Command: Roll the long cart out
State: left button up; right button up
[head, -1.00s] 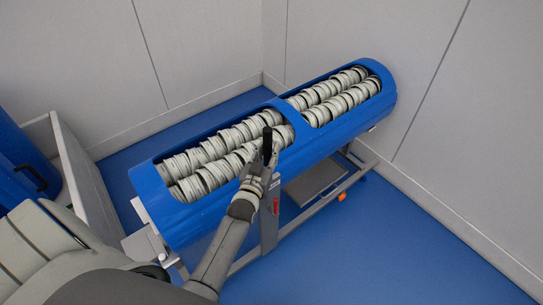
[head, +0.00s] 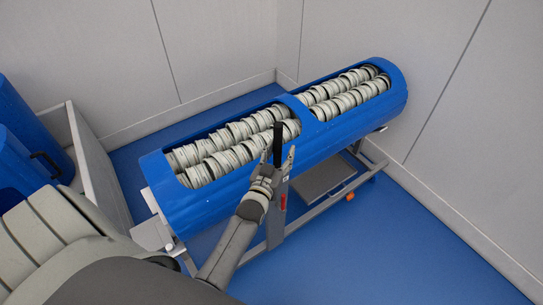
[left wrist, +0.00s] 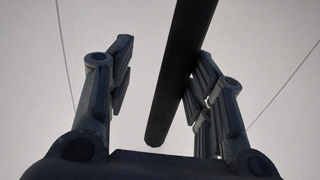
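The long cart is a blue half-round tub (head: 345,135) on a grey frame, standing along the back wall in the head view. Two long openings show rows of pale ring-shaped pieces. A black upright handle bar (head: 278,140) rises at the middle of its near side, above a grey post with a red part. My left gripper (head: 278,160) is at this bar, low on it. In the left wrist view the fingers (left wrist: 165,85) stand apart on either side of the bar (left wrist: 180,75). The bar is near the right finger; contact is unclear. My right gripper is out of view.
Grey walls (head: 410,50) stand close behind and to the right of the cart. A pale panel (head: 98,165) and blue tubs (head: 20,140) stand at the left. The blue floor (head: 400,250) is clear in front and to the right.

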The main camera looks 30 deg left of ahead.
pick_arm(q)
jog(key=s+d, duration=0.2)
jog(key=s, duration=0.9)
jog(key=shift+s, duration=0.15)
jog(key=s+d+f+m+g+h+b, duration=0.1)
jog(key=s+d+f+g, duration=0.25)
jog(key=f, duration=0.75)
jog(key=s+d+f+m+g+h+b, duration=0.15)
jog(key=s+f, duration=0.25)
jog(key=f, duration=0.6)
jog(key=s+d+f+g+h, duration=0.1)
jog(key=s+d+f+g, duration=0.25)
jog(key=f, duration=0.75)
jog(key=s+a+f+g, duration=0.1)
jog(key=s+f+g, duration=0.1)
jog(key=s+f, duration=0.3)
jog(key=s+a+f+m+g+b, duration=0.1)
jog(key=s+f+g, duration=0.2)
jog(key=s, duration=1)
jog(key=s+a+f+m+g+b, duration=0.1)
jog(key=s+f+g, duration=0.2)
jog(key=s+f, duration=0.5)
jog(key=shift+s+a, duration=0.15)
jog(key=shift+s, duration=0.35)
jog(key=shift+f, duration=0.1)
jog(key=shift+c, duration=0.2)
